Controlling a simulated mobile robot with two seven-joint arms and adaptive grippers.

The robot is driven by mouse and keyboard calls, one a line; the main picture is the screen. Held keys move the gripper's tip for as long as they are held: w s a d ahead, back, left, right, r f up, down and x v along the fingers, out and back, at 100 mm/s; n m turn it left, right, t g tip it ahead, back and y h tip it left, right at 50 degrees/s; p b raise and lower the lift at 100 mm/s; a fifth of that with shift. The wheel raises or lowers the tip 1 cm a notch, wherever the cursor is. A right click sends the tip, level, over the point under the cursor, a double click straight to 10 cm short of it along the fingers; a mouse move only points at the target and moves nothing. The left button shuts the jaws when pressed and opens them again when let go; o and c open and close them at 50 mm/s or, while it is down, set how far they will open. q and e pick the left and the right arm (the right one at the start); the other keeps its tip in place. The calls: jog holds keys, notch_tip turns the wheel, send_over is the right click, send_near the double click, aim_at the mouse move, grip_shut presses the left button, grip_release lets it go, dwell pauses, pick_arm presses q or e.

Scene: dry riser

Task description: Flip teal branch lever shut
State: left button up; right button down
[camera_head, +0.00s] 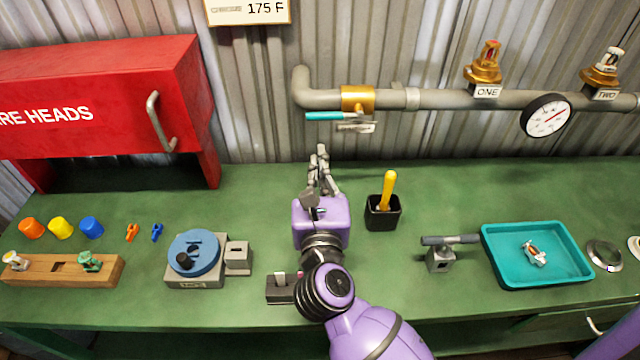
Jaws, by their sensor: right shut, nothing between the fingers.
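The teal lever (325,116) is on the brass valve (357,97) at the left part of the grey pipe (440,99). The lever points left from the valve and lies roughly in line with the pipe, just below it in the picture. A small tag (355,128) shows under the valve; I cannot read it. My right gripper (321,151) is shut and empty. Its fingers point toward the wall, and their tips show a little below the lever with a visible gap. My left gripper is not in view.
A black cup (383,213) with a yellow-handled tool stands right of my gripper. A red cabinet (100,95) is at the left. A blue round fixture (194,252), a grey vise-like block (440,258) and a teal tray (490,245) sit on the green bench (450,190).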

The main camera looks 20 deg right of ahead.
aim_at(333, 116)
jog(key=r+p, duration=0.1)
jog(key=r, duration=0.1)
jog(key=w+r, duration=0.1)
jog(key=r, duration=0.1)
jog(key=shift+d+p, duration=0.15)
jog(key=shift+p, duration=0.2)
jog(key=shift+r+m, duration=0.25)
jog(key=shift+m, duration=0.15)
